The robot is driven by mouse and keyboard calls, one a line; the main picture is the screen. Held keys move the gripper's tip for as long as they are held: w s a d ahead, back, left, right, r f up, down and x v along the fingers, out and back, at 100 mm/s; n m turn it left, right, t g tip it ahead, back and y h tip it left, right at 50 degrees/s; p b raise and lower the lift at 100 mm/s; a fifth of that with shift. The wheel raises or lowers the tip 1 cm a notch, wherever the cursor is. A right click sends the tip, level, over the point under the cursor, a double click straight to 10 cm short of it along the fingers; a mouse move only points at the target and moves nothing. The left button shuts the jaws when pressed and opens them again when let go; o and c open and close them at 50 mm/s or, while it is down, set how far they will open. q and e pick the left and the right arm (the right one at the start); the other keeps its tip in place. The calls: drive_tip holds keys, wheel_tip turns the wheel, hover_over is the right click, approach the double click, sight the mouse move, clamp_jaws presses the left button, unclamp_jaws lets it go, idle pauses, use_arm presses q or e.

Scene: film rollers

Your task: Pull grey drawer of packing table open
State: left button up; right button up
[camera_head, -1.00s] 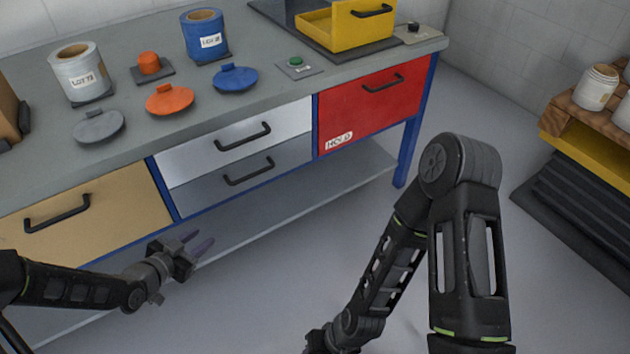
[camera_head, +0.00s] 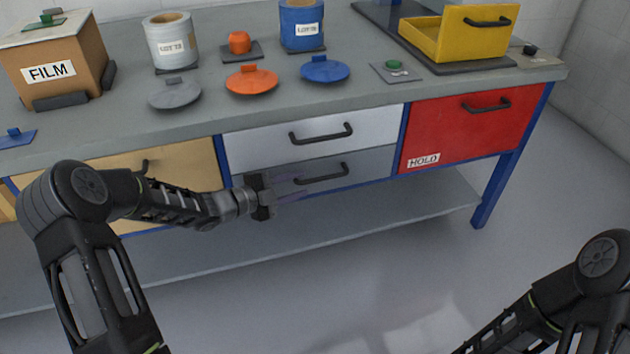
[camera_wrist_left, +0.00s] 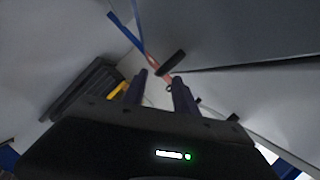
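The grey drawer (camera_head: 368,167) is the lower of two stacked drawers in the middle of the packing table, below a paler drawer (camera_head: 375,128). It looks shut, with a black bar handle (camera_head: 325,177). My left gripper (camera_head: 303,182) is open and empty, its purple fingers pointing right across the left part of the grey drawer front, near the handle. I cannot tell whether it touches. In the left wrist view the two fingers (camera_wrist_left: 160,88) stand apart, with a dark bar (camera_wrist_left: 172,62) beyond them. My right gripper is out of view.
A red drawer (camera_head: 465,130) is to the right and a tan drawer (camera_head: 185,165) to the left. The tabletop holds a film box (camera_head: 85,60), tubs (camera_head: 172,45), lids (camera_head: 325,70) and a yellow bin (camera_head: 475,40). A lower shelf (camera_head: 400,215) runs underneath; the floor in front is clear.

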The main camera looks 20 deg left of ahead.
sight(307, 182)
use_arm(q)
drive_tip(key=b+x, duration=0.1)
drive_tip(key=x, duration=0.4)
drive_tip(key=shift+w+d+f, duration=0.1)
drive_tip(key=shift+w+d, duration=0.05)
drive_tip(key=shift+w, duration=0.1)
drive_tip(key=shift+c, duration=0.5)
clamp_jaws()
idle(0.7)
